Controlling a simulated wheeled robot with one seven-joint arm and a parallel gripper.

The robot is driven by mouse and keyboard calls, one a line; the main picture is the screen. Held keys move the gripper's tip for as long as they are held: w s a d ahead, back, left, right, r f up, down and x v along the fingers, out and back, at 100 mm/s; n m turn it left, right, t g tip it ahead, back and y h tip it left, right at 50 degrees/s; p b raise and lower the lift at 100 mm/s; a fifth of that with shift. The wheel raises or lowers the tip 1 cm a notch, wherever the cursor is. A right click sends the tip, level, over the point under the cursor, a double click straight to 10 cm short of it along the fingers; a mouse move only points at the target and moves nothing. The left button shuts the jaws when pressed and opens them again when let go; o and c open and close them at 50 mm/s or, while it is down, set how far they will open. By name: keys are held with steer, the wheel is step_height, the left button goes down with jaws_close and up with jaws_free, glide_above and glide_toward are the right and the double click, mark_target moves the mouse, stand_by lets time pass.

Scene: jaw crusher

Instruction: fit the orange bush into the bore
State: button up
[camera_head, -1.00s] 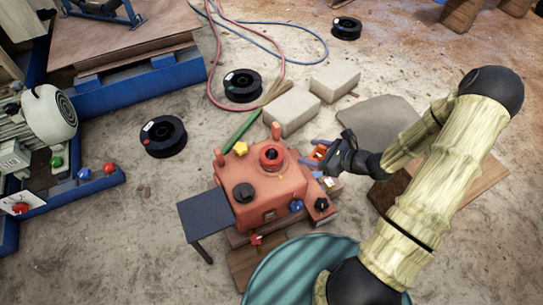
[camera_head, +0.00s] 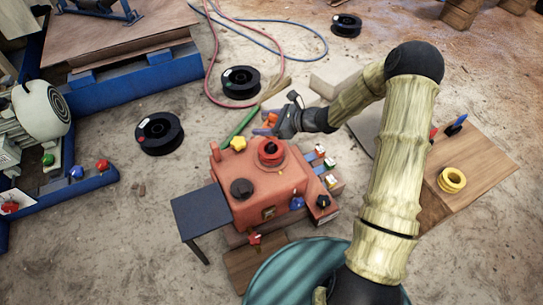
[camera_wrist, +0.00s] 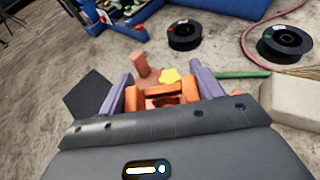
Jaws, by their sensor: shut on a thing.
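My gripper (camera_head: 268,122) is shut on the orange bush (camera_head: 272,118), which it holds in the air above the far side of the red-orange machine. In the wrist view the bush (camera_wrist: 165,98) sits between the two purple fingers; its lower part is hidden by the gripper body. The machine (camera_head: 240,170) has a round red collar with a dark centre (camera_head: 271,150) on its top, which looks like the bore. The bush appears apart from this collar, behind it in the head view. Height above the machine is hard to tell.
A wooden board (camera_head: 485,165) at right bears a yellow ring (camera_head: 452,180). Pale blocks (camera_head: 335,78) and black spools (camera_head: 241,82) lie on the floor behind.

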steer(key=b, duration=0.2)
glide_above(267, 143)
steer(key=s, duration=0.2)
steer(key=shift+a+f, duration=0.1)
steer(key=shift+f, duration=2.35)
steer(key=shift+w+f+b, duration=0.1)
steer(key=shift+f+b, duration=1.4)
steer(key=shift+f, duration=1.05)
steer(key=o, duration=1.2)
steer(key=shift+c, duration=0.2)
